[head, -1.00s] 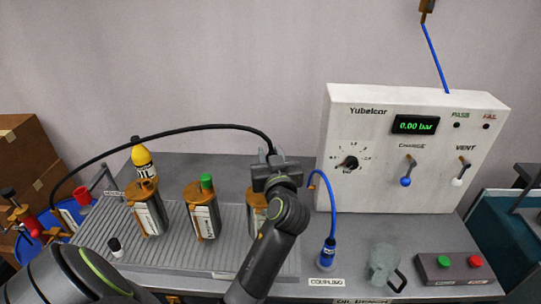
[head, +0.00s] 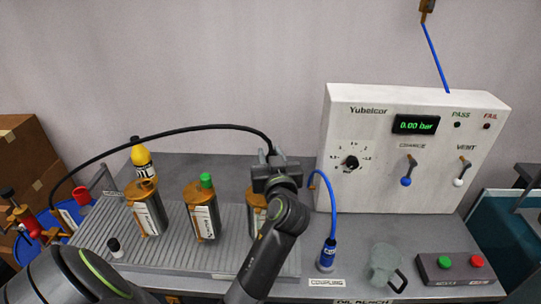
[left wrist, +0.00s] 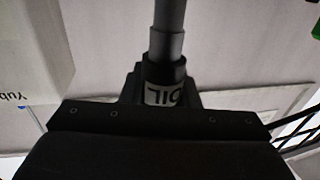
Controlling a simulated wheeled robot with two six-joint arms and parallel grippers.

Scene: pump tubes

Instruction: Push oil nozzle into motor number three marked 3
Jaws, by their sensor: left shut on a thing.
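My left gripper (head: 271,160) is shut on the oil nozzle at the end of the black hose. In the left wrist view the nozzle (left wrist: 165,92) is a dark collar lettered OIL with a grey stem, held between the fingers. The gripper is over the rightmost motor (head: 257,207), which my arm partly hides. I cannot tell whether nozzle and motor touch. Two more motors stand to its left: the middle motor (head: 204,222) with a green cap (head: 206,180), and the left motor (head: 149,216). I cannot read a number on any motor. My right gripper is not in view.
The motors stand on a ribbed tray (head: 180,254). The black hose (head: 180,132) arches behind them, near a yellow bottle (head: 142,159). To the right are a blue coupling (head: 327,254), a grey jug (head: 384,264), a button box (head: 455,269) and a white test panel (head: 375,195) reading 0.00 bar.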

